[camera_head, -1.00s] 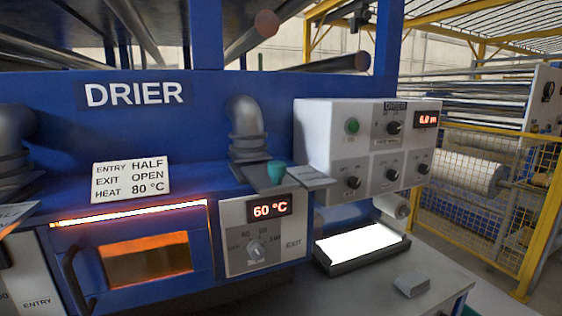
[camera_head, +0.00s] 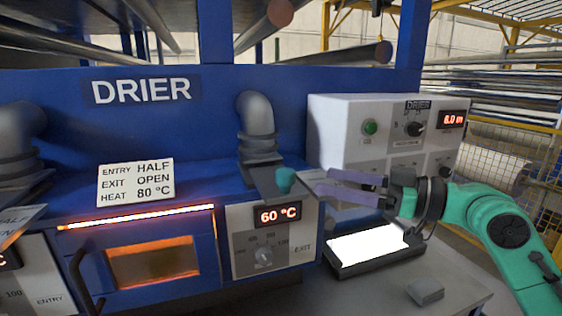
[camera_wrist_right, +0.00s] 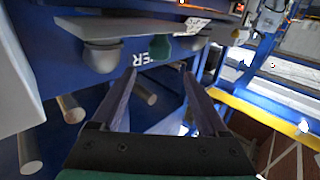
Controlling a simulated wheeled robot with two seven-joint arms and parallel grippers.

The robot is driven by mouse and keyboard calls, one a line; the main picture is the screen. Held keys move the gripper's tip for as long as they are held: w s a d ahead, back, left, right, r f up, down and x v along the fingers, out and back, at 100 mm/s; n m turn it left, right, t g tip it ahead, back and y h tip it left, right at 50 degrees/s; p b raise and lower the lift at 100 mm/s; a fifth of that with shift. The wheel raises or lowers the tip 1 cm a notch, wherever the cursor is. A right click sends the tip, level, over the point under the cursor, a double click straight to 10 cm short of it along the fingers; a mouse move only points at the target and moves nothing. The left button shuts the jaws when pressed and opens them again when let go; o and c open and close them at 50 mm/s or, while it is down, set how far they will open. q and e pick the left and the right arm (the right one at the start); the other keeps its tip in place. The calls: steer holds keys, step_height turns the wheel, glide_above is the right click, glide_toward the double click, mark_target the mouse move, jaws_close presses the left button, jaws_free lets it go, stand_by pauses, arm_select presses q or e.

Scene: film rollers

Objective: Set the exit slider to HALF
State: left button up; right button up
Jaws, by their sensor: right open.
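The exit slider's green knob (camera_head: 286,179) stands on a grey plate (camera_head: 266,182) at the foot of the exit duct (camera_head: 256,125). In the right wrist view the knob (camera_wrist_right: 160,47) shows beyond the fingertips. My right gripper (camera_head: 321,181) is open and empty, just right of the knob, its fingers pointing left toward it. Its fingertips (camera_wrist_right: 158,71) appear apart from the knob. The gripper hides the right part of the slider plate, so its position marks cannot be read. My left gripper is out of view.
A sign (camera_head: 135,182) reads ENTRY HALF, EXIT OPEN, HEAT 80 °C. The exit heat display (camera_head: 278,215) shows 60 °C, above a dial (camera_head: 263,257). The white control box (camera_head: 340,130) stands close behind my right gripper. A lit tray (camera_head: 330,265) lies below it.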

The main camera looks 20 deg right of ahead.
mark_target(288, 171)
steer(key=p+x, duration=0.3)
steer(key=x, duration=0.1)
steer(key=p+x, duration=0.3)
steer(key=x, duration=0.2)
steer(key=shift+w+a+r, duration=0.15)
steer(key=shift+w+r, duration=0.1)
steer(key=shift+w, duration=0.1)
steer(key=shift+w+a+f, duration=0.15)
steer(key=shift+a+f, duration=0.1)
jaws_close()
stand_by(0.5)
